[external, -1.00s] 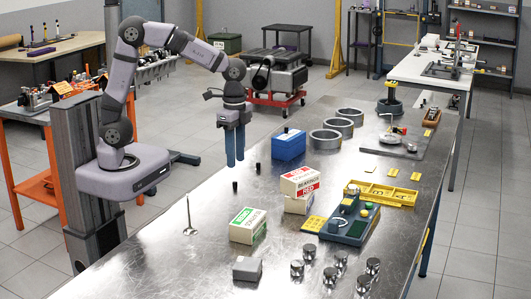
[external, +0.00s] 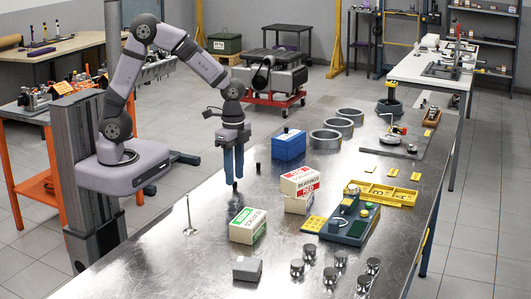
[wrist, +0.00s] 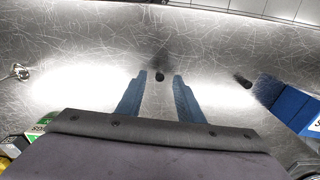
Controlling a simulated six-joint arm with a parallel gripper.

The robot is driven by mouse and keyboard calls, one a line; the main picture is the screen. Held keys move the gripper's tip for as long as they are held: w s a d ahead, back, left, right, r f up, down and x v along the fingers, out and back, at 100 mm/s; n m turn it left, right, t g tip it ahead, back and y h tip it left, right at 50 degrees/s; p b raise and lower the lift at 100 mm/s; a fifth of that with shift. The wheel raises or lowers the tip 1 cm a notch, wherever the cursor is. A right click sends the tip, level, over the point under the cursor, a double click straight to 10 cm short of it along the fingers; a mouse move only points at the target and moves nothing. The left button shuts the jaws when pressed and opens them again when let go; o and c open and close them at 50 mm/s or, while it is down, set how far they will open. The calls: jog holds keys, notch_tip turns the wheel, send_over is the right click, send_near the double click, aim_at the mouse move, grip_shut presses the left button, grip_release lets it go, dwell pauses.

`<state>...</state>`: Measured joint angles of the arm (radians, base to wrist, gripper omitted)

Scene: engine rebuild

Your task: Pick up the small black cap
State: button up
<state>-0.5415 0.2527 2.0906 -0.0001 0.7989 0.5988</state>
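A small black cap (wrist: 160,77) stands on the metal bench, between and slightly beyond my fingertips in the wrist view. In the external view its dark bottom (external: 235,186) shows just below the fingers, which mostly hide it. A second small black piece (wrist: 243,82) stands to the right, near the blue box; it also shows in the external view (external: 258,168). My gripper (external: 233,180) points down with its blue fingers low over the bench. In the wrist view the fingers (wrist: 160,76) are apart with a clear gap, and nothing is held. I cannot tell whether they touch the cap.
A blue box (external: 288,145) stands right of the caps, with red-and-white boxes (external: 300,181) nearer. A green-and-white box (external: 248,226) and an upright valve (external: 189,217) are at the front. Steel rings (external: 325,139) stand behind.

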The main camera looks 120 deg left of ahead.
jog(key=shift+f, duration=0.8)
grip_shut()
jog(key=shift+r, duration=0.1)
notch_tip(320, 180, up, 10)
jog(key=b, duration=0.1)
